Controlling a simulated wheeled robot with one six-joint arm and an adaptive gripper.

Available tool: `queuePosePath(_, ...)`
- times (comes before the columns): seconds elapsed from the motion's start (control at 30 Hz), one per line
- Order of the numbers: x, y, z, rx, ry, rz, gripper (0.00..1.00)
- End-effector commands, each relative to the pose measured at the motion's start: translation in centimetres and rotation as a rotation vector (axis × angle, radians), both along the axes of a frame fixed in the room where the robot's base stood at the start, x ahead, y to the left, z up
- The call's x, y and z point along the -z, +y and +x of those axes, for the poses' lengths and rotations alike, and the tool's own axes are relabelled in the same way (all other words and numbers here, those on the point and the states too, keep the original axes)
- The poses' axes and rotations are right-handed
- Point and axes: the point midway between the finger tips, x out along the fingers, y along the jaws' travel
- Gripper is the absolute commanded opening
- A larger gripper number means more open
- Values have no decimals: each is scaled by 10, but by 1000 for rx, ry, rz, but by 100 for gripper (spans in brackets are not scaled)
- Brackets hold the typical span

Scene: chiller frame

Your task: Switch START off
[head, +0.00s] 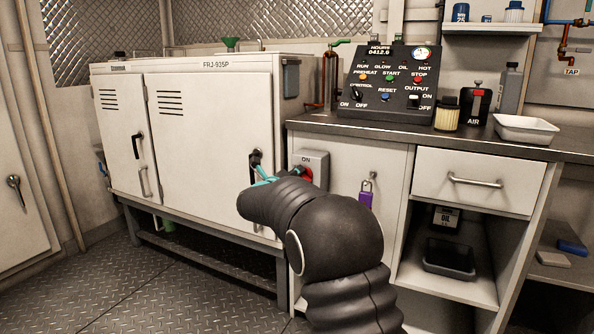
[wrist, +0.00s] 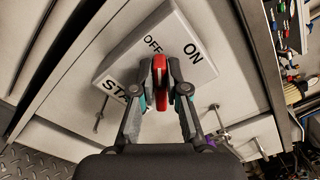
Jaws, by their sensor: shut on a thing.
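The START switch is a grey box (head: 311,166) on the side of the grey bench, right of the white cabinet. It has a red rotary handle (head: 306,174), partly hidden by my arm in the head view. In the wrist view the box (wrist: 125,50) shows the words OFF and ON, and START is partly covered. My gripper (wrist: 160,84) is shut on the red handle (wrist: 160,68), with one finger on each side. The handle stands upright in that picture; I cannot tell exactly which word it points to.
A purple padlock (head: 366,194) hangs to the right of the switch. The white cabinet (head: 215,140) with black handles stands to the left. A control panel (head: 388,85) sits on the bench top above. The bench drawer (head: 475,181) is closed.

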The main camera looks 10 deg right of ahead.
Motion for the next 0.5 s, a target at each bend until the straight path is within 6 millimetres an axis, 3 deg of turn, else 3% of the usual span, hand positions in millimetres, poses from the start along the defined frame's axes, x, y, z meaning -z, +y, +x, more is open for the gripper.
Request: queuePosePath(0.5, 5, 5, 3, -5, 266, -368, 0)
